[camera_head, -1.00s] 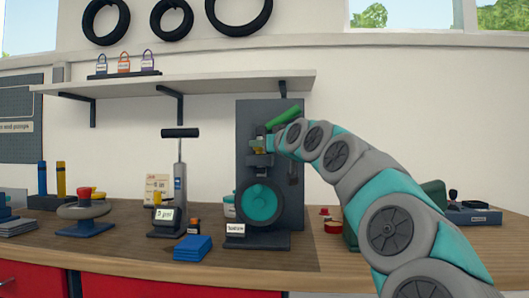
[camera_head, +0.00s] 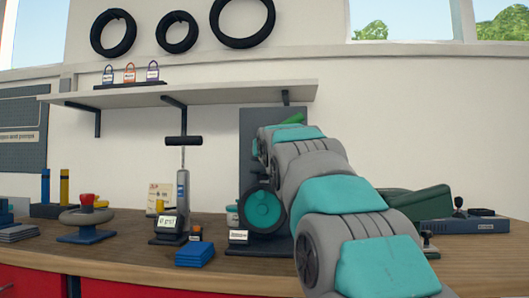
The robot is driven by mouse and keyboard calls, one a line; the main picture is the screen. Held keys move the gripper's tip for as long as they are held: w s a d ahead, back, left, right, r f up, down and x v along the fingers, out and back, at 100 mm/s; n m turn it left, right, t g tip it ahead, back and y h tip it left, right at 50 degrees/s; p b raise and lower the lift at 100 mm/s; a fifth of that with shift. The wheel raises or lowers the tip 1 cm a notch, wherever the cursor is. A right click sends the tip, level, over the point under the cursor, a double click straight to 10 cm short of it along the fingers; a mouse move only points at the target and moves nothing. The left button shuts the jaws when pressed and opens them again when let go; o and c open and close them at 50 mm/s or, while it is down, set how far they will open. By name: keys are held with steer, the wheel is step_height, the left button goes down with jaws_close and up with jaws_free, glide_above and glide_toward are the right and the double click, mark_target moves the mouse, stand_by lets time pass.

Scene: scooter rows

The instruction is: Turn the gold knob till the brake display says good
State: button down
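The dark brake stand (camera_head: 258,120) is upright on the workbench, with a teal-centred wheel (camera_head: 262,208) low on it. A small white display (camera_head: 238,236) with dark lettering is at its foot; the word is too small to read surely. My arm reaches in from the lower right and covers the right side of the stand. Its far end is at the stand's upper part, above the wheel. The gold knob and my gripper are hidden behind my arm, so I cannot tell whether they touch. A green bar (camera_head: 292,119) shows just above my arm's end.
A pump (camera_head: 182,190) with a small lit display (camera_head: 168,222) stands left of the brake stand. Blue pads (camera_head: 195,250) lie in front. A grey wheel with a red knob (camera_head: 87,216) is farther left. A shelf (camera_head: 200,91) hangs above. A control box (camera_head: 470,222) is at right.

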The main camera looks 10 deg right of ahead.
steer(key=shift+c, duration=1.9)
jaws_free()
steer(key=shift+s, duration=0.1)
steer(key=s, duration=0.7)
steer(key=shift+s+a+b, duration=0.2)
steer(key=shift+s+b, duration=0.15)
steer(key=shift+b, duration=0.05)
